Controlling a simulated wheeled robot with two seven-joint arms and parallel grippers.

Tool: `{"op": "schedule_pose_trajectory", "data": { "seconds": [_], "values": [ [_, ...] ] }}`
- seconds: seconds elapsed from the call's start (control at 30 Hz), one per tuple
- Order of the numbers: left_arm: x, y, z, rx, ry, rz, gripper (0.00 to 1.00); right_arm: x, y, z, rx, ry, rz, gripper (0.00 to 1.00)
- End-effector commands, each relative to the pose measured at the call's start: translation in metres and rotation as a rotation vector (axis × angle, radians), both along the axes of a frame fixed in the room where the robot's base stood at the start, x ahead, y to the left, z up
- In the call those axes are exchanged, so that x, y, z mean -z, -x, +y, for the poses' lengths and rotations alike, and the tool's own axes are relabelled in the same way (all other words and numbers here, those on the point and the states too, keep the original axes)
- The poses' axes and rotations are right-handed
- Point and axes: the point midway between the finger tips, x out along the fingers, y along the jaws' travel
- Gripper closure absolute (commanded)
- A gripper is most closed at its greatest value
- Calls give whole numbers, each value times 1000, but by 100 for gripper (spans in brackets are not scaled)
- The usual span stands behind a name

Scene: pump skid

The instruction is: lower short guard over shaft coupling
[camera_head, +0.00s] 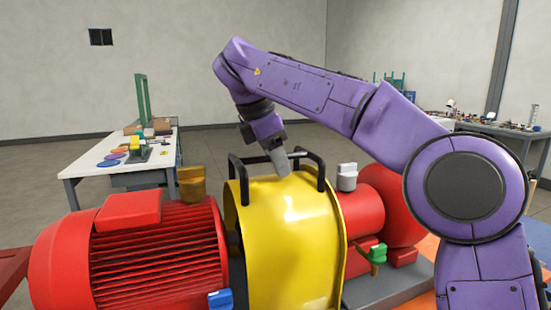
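The yellow guard (290,235) is a curved shell with black handles (311,168) on top. It appears upright between the red finned motor (150,250) on the left and the red pump body (362,212) on the right. The shaft coupling is hidden, and I cannot tell whether the guard's lower edge rests on anything. My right gripper (279,165) points down at the guard's top, among the black handles. Its grey fingers overlap into one shape, so I cannot tell whether they are open, shut, or touching a handle. My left gripper is not in view.
A grey fitting (347,177) and a green-handled valve (376,253) stand right of the guard. A brownish block (191,184) shows behind the motor, and a blue part (220,299) in front. A white table (78,170) stands back left; a cluttered bench is back right.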

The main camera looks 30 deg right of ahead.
Motion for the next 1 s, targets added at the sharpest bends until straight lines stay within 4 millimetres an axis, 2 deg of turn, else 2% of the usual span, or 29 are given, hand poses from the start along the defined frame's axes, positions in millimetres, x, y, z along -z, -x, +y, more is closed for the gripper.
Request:
{"op": "schedule_pose_trajectory", "data": {
  "seconds": [0.17, 0.27, 0.37, 0.53, 0.7, 1.0],
  "values": [
    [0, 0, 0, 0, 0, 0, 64, 3, 0, 0, 0, -2, 6, 49],
    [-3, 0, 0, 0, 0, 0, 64, -4, 0, 2, 0, 0, 5, 49],
    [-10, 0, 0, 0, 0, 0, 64, -22, 1, 10, 0, 1, 3, 49],
    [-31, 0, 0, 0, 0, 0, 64, -64, 5, 27, 1, 3, 0, 49],
    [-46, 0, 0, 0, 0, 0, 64, -90, 8, 40, 2, 2, 1, 49],
    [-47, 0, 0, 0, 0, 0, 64, -95, 9, 44, -1, 0, 1, 49]
  ]
}}
